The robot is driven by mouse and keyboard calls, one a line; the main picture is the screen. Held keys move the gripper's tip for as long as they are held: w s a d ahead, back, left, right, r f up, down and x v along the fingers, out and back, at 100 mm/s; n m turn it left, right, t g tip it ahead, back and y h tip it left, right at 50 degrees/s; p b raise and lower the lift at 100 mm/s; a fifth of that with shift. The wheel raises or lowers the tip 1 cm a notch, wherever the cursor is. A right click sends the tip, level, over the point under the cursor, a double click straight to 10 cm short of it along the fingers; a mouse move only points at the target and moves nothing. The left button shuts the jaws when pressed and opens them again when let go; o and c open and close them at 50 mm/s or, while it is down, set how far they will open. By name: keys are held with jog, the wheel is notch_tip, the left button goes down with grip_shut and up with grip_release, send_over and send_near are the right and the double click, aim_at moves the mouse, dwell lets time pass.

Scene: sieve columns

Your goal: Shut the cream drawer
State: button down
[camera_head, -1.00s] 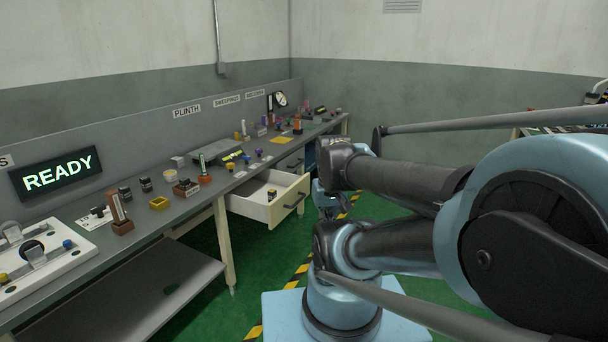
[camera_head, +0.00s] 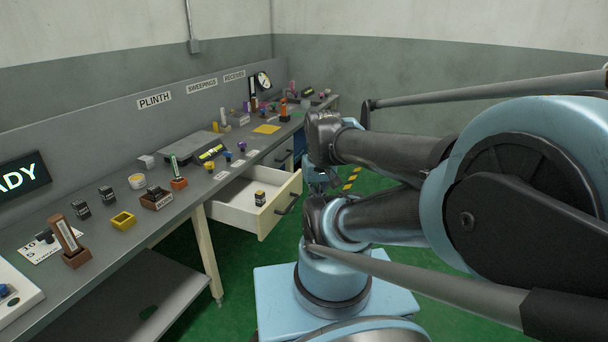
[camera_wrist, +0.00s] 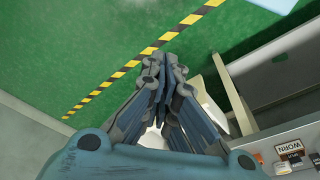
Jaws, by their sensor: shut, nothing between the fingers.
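The cream drawer (camera_head: 235,217) is pulled out from under the bench in the head view. In the wrist view my gripper (camera_wrist: 166,62) is shut and empty, over the green floor. Cream surfaces show right of the fingers there, but I cannot tell which belong to the drawer.
The grey bench (camera_head: 110,235) runs along the wall. A dark drawer front (camera_head: 283,152) sits farther along. Green floor with yellow-black tape (camera_wrist: 120,73) is clear.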

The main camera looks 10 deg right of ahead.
jog(key=w+r+m, duration=0.5)
jog(key=w+m, duration=0.1)
jog(key=w, duration=0.2)
jog(key=w+d+f+m+y, duration=0.1)
jog(key=w+d+m, duration=0.2)
jog(key=w+m, duration=0.5)
jog(key=w+d+f+m+y, duration=0.1)
jog(key=w+d+m, duration=0.3)
jog(key=w, duration=0.8)
jog(key=w+d+f+m, duration=0.4)
jog(key=w+f+m, duration=0.35)
jog(key=w, duration=0.25)
jog(key=w+a+f, duration=0.3)
jog(key=a+f, duration=0.2)
jog(key=f, duration=0.5)
jog(key=shift+w+a+g, duration=0.2)
jog(key=shift+a+g, duration=0.1)
